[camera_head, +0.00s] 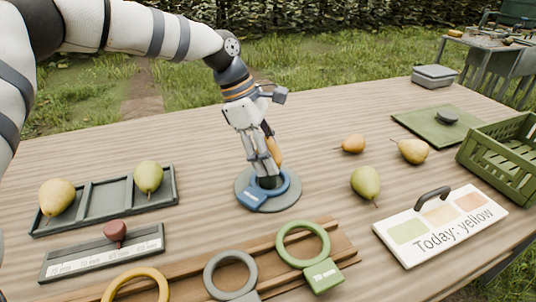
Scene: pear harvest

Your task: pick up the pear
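My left gripper (262,158) points down over a grey round base (242,186) with a blue ring (289,185) on it. A green pear (366,183), a small orange pear (353,144) and a yellow-orange pear (412,151) lie on the table to the right. A yellow pear (57,196) and a yellow-green pear (148,176) sit in the end compartments of the divided tray (104,216). My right gripper is not in view.
Grey, green and yellow rings (303,226) stand on a wooden rack at the front. A sign reading "Today: yellow" (438,224), a green crate (500,160) and a green mat (426,126) are at right. The back left tabletop is clear.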

